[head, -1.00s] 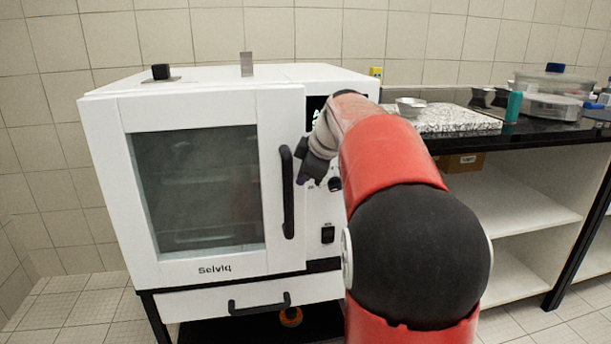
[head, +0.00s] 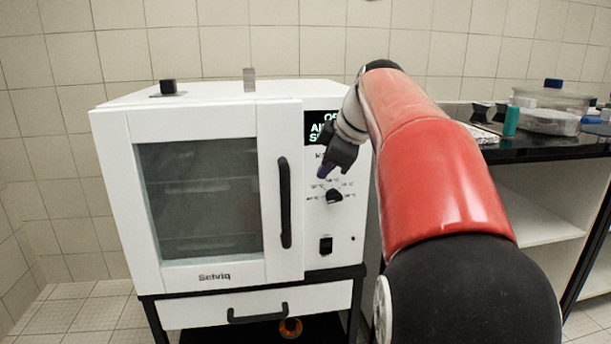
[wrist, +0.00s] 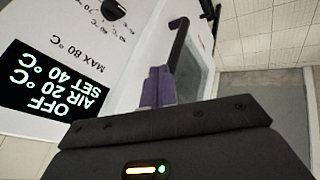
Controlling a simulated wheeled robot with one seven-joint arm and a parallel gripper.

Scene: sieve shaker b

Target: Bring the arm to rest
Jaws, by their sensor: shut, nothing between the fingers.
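My gripper (head: 323,172) is in front of the control panel of a white oven-like cabinet (head: 283,213), just above its black dial (head: 334,196). In the wrist view the purple fingertips (wrist: 158,86) are together with nothing between them. They appear in front of the black door handle (wrist: 178,45); I cannot tell how far apart they are. The display (wrist: 45,82) reads OFF, AIR 20 °C, SET 40 °C. The glass door (head: 200,200) is shut. My red arm hides part of the cabinet's right side.
A drawer with a black handle (head: 257,313) lies below the door. To the right, a black worktop (head: 535,150) carries a clear plastic box (head: 550,118) and a teal cylinder (head: 511,121). The floor at the left (head: 75,312) is clear.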

